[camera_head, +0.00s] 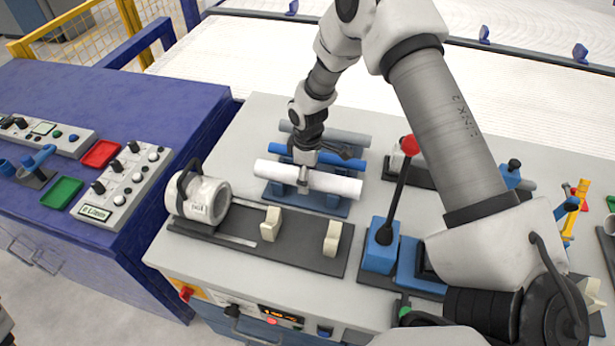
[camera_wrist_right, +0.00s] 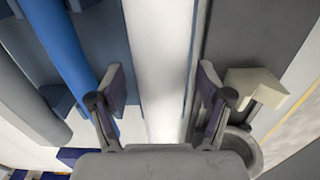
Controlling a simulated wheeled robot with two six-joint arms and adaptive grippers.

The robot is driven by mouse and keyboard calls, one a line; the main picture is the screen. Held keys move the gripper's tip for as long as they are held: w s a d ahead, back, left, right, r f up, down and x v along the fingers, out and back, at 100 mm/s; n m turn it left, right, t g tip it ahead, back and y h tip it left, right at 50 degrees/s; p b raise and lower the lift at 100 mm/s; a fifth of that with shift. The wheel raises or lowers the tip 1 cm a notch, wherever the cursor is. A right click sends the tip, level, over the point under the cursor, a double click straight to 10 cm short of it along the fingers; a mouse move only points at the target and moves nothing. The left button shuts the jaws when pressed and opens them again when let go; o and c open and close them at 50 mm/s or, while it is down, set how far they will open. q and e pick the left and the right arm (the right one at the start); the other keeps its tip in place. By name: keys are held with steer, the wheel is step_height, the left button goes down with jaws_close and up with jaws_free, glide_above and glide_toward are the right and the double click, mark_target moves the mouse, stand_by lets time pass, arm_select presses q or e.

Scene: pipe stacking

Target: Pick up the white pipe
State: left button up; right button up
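The white pipe (camera_head: 338,185) lies across the front of a blue rack (camera_head: 325,207) on the grey workbench. My right gripper (camera_head: 306,172) is above the pipe's middle, pointing down. In the right wrist view, the white pipe (camera_wrist_right: 160,40) runs between the two fingers of my right gripper (camera_wrist_right: 160,72), one on each side. The fingers are apart, and I cannot tell whether either touches the pipe. My left gripper is not in view.
A blue pipe (camera_head: 280,149) and a grey pipe (camera_head: 350,137) lie behind the white one. A white cylindrical machine part (camera_head: 208,200) and cream blocks (camera_head: 270,224) on a dark rail stand in front. A red-knobbed lever (camera_head: 398,185) stands to the right.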

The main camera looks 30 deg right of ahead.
steer(key=shift+r, duration=0.15)
steer(key=c, duration=1)
